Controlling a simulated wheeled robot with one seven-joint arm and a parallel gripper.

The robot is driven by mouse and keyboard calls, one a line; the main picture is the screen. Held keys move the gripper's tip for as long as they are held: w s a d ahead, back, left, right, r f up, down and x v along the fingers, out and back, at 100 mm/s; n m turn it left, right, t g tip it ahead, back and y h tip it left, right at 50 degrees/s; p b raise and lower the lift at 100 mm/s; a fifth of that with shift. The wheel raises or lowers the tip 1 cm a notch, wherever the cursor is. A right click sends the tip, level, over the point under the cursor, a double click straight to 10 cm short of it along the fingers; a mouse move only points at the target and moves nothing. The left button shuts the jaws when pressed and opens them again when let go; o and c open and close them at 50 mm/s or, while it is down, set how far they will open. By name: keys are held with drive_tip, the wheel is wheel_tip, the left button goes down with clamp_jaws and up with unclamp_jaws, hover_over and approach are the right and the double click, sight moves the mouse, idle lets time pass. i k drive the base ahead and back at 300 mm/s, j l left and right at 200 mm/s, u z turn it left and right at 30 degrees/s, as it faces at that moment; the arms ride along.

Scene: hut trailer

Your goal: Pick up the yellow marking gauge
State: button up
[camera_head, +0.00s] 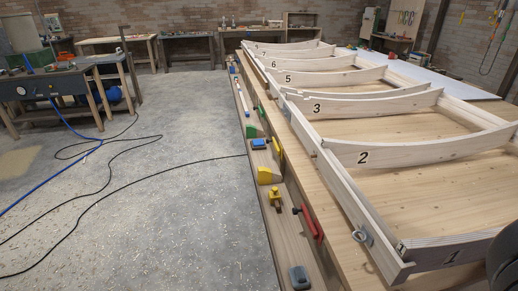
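A small yellow tool with a post and a knob, which looks like the yellow marking gauge (274,197), stands on the narrow wooden ledge (290,243) along the left side of the long bench. A second yellow piece, wedge-like (265,176), sits just beyond it on the same ledge. I cannot make out fine details of either at this size. A red clamp-like tool (308,222) is close to the right of the gauge, against the bench side. My gripper is not in view.
A grey-blue block (298,277) lies nearer on the ledge; a blue item (259,144) and a green one (251,131) lie farther along. The numbered wooden frame (345,187) covers the bench. The concrete floor (190,200) left is open, crossed by hoses (95,190).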

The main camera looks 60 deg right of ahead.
sight(274, 196)
drive_tip(key=i+j+z, duration=0.25)
drive_tip(key=i+z, duration=0.25)
drive_tip(key=i+j+z, duration=1.35)
drive_tip(key=j, duration=0.3)
drive_tip(key=i+j+z, duration=0.2)
drive_tip(key=j, duration=0.2)
drive_tip(key=i+j+z, duration=0.25)
drive_tip(key=j, duration=0.15)
drive_tip(key=i, duration=0.15)
